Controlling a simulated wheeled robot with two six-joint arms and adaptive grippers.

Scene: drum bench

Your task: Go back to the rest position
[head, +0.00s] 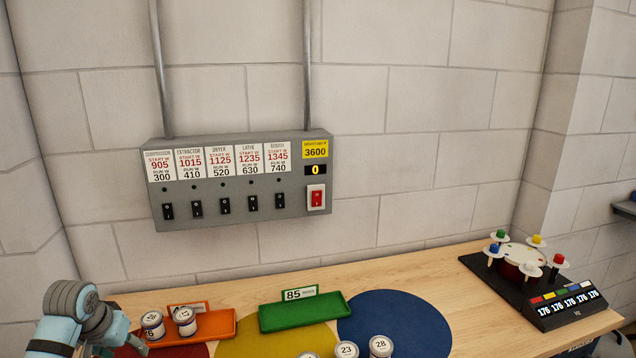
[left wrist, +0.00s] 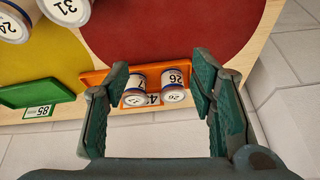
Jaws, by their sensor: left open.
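My left gripper (head: 122,335) is at the lower left of the head view, by the left end of the orange tray (head: 222,326). In the left wrist view its two fingers (left wrist: 161,75) stand wide apart with nothing held between them. Beyond the fingers, two white cans, one marked 26 (left wrist: 174,84) and one with its number partly hidden (left wrist: 134,94), are at the orange tray. These cans also show in the head view, the left one (head: 153,325) close to my gripper. My right gripper is not in view.
The wooden bench holds red, yellow (head: 303,341) and blue (head: 394,322) round mats, a green tray (head: 303,312) with an 85 card, and cans marked 23 (head: 346,349) and 28 (head: 380,346). A round device with coloured knobs (head: 522,257) stands right. A switch panel (head: 240,180) hangs on the wall.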

